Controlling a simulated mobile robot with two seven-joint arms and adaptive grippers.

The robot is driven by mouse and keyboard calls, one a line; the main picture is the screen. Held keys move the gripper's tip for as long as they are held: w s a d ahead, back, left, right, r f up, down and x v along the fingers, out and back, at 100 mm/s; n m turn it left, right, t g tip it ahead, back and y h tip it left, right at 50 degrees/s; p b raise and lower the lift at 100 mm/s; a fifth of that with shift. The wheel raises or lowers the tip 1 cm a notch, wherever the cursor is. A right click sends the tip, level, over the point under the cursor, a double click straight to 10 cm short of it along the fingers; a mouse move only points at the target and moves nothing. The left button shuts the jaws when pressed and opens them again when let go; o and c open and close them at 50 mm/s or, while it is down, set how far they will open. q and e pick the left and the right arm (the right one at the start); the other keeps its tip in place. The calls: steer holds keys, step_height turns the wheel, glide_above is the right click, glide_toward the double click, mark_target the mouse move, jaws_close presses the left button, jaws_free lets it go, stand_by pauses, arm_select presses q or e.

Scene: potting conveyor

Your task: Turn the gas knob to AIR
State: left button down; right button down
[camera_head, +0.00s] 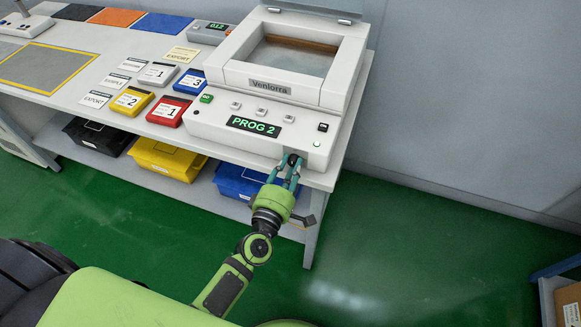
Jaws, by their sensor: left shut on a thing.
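The gas knob (294,158) is a small dark knob low on the front face of the white Venlorra machine (215,122), at its right end. My left gripper (291,166) reaches up to it from below. Its teal fingers are shut on the knob, one on each side. The fingers hide part of the knob, and its pointer and any AIR marking are too small to read. The machine's display (254,124) shows PROG 2 in green. My right gripper is not in view.
Several coloured cartridges, among them a red one (168,111), and label cards lie on the bench left of the machine. Black, yellow (166,158) and blue bins (238,183) stand on the shelf below. A box (567,303) stands at the lower right. The green floor right of the bench is clear.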

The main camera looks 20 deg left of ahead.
arm_select(q)
steer(key=shift+w+a+r, duration=0.1)
steer(key=shift+a+r, duration=0.15)
steer(key=shift+r, duration=0.05)
steer(key=c, duration=1)
jaws_free()
steer(key=shift+c, duration=0.2)
steer(key=shift+f, duration=0.2)
steer(key=shift+d, duration=0.1)
